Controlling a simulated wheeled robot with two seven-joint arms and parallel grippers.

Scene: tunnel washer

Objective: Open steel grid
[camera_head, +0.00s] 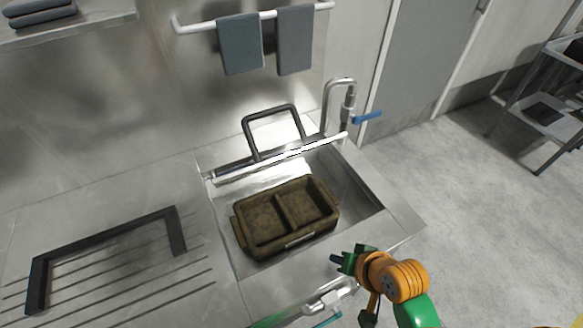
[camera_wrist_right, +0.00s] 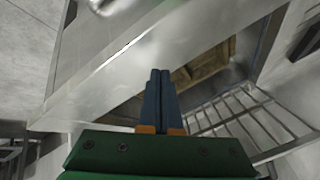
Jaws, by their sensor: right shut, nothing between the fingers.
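The steel grid (camera_wrist_right: 240,120) shows in the right wrist view as parallel bars in a frame, beside the sink opening. In the head view its edge seems to be the bright bar (camera_head: 280,160) along the back of the sink, seen nearly edge-on and raised. A dark handle (camera_head: 270,115) rises behind that bar. My right gripper (camera_head: 340,260) is over the sink's front right rim, apart from the grid. In the right wrist view its fingers (camera_wrist_right: 160,75) are together and empty. My left gripper is out of view.
A brown two-part tray (camera_head: 287,241) sits in the sink. A tap (camera_head: 346,100) with a blue lever stands at the back right. A black frame (camera_head: 105,243) lies on the drainboard at left. Towels (camera_head: 240,45) hang on the wall. Floor at right is mostly clear.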

